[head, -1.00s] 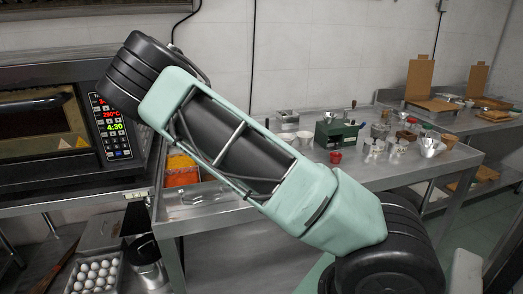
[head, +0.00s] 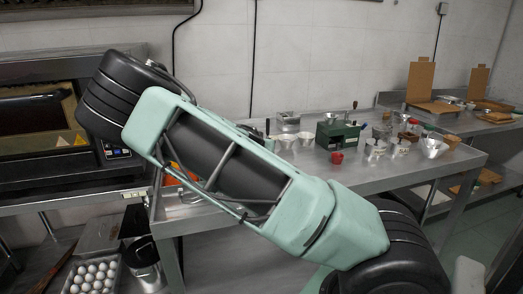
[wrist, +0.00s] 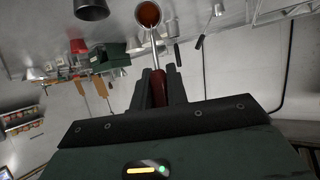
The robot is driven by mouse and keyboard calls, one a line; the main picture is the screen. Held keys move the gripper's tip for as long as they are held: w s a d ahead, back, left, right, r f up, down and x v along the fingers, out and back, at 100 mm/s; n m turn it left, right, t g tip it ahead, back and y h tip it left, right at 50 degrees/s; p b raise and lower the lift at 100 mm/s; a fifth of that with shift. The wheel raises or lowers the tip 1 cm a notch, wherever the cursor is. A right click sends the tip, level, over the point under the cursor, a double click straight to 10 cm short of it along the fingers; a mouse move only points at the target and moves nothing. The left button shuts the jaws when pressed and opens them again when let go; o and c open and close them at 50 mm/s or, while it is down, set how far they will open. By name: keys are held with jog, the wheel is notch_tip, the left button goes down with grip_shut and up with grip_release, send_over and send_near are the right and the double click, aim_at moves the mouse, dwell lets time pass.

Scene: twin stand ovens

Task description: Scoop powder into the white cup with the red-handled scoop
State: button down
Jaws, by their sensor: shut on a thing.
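My gripper (wrist: 160,87) is shut on the red handle of the scoop (wrist: 158,92) in the wrist view. The scoop's round metal bowl (wrist: 148,14) points away from the gripper and shows orange-brown inside; I cannot tell whether this is powder. In the head view my arm hides the gripper and the scoop. Two whitish cups (head: 286,141) (head: 305,139) stand on the steel table, left of the green box; I cannot tell which is the task's white cup.
The steel table (head: 400,176) also bears the green box (head: 337,134), a red cup (head: 337,158), clear cups (head: 372,148) and a metal bowl (head: 433,148). An oven (head: 40,125) stands at left. A tray of eggs (head: 92,277) is low at left. The table's front right is clear.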

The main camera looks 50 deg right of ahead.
jog(key=shift+s+a+f+t+h+b, duration=0.25)
jog(key=shift+a+h+b, duration=0.2)
jog(key=shift+b, duration=0.85)
jog(key=shift+s+a+f+t+h+b, duration=0.1)
jog(key=shift+s+a+t+h+b, duration=0.2)
jog(key=shift+b, duration=1)
jog(key=shift+s+a+f+t+h+b, duration=0.1)
jog(key=shift+a+t+h+b, duration=0.4)
jog(key=shift+b, duration=0.8)
jog(key=shift+s+a+f+t+h+b, duration=0.35)
jog(key=shift+h+b, duration=0.3)
jog(key=shift+b, duration=1.15)
jog(key=shift+s+a+f+t+h+b, duration=0.15)
jog(key=shift+a+h+b, duration=0.35)
jog(key=shift+b, duration=1.25)
jog(key=shift+w+d+r+g+p, duration=0.1)
jog(key=shift+d+r+g+p, duration=0.15)
jog(key=shift+p, duration=0.35)
jog(key=y+p, duration=0.1)
jog(key=p, duration=0.2)
jog(key=d+r+g+y+p, duration=0.1)
jog(key=p, duration=0.2)
jog(key=shift+w+d, duration=0.2)
jog(key=shift+w, duration=0.2)
